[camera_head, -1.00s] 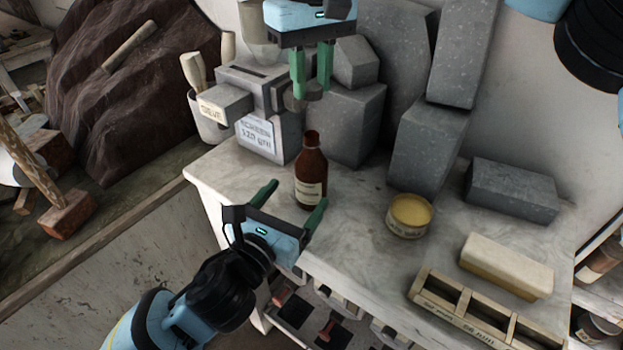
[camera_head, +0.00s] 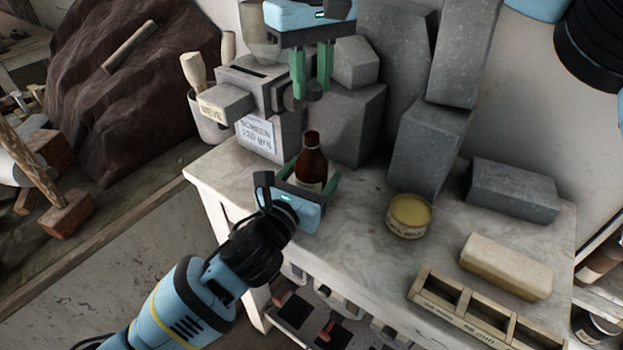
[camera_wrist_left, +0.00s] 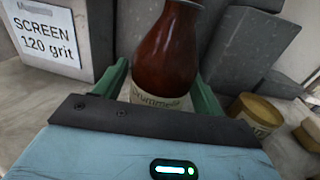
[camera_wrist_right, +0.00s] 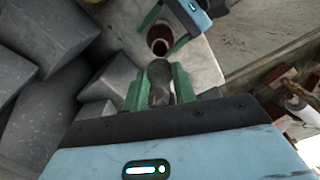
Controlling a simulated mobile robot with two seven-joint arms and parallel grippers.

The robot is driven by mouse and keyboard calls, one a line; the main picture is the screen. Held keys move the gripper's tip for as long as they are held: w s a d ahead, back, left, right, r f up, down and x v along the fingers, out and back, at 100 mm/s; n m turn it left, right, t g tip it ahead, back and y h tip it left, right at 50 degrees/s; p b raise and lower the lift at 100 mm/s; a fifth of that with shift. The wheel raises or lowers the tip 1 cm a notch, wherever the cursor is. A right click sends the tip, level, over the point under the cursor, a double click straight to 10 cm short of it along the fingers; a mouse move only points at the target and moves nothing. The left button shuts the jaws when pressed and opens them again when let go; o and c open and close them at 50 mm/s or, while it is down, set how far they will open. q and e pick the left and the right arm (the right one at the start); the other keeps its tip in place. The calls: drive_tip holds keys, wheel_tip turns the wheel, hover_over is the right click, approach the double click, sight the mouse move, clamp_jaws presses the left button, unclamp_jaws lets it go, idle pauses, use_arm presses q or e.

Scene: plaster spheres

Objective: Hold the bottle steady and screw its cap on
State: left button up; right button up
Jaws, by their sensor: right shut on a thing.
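The brown bottle (camera_head: 312,162) with a pale label stands upright and uncapped on the stone bench. My left gripper (camera_head: 316,174) is open, low around the bottle, with one finger on each side. The left wrist view shows the bottle (camera_wrist_left: 165,62) between the green fingers; contact is hard to judge. My right gripper (camera_head: 312,72) points down, shut on the dark grey cap (camera_wrist_right: 159,82), above the bottle and apart from it. The right wrist view also shows the bottle's open mouth (camera_wrist_right: 160,46) beyond the cap.
A tin of yellow paste (camera_head: 409,214), a cream block (camera_head: 506,264) and a wooden compartment tray (camera_head: 470,312) stand to the right. Grey stone blocks (camera_head: 425,150) and a box labelled as screen (camera_head: 262,135) stand behind. The bench between bottle and tin is clear.

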use_arm(q)
drive_tip(key=c, duration=1.2)
use_arm(e)
hover_over(312, 135)
drive_tip(key=shift+f, duration=2.45)
drive_tip(key=shift+f, duration=0.1)
drive_tip(key=shift+f, duration=0.8)
drive_tip(key=shift+f, duration=0.6)
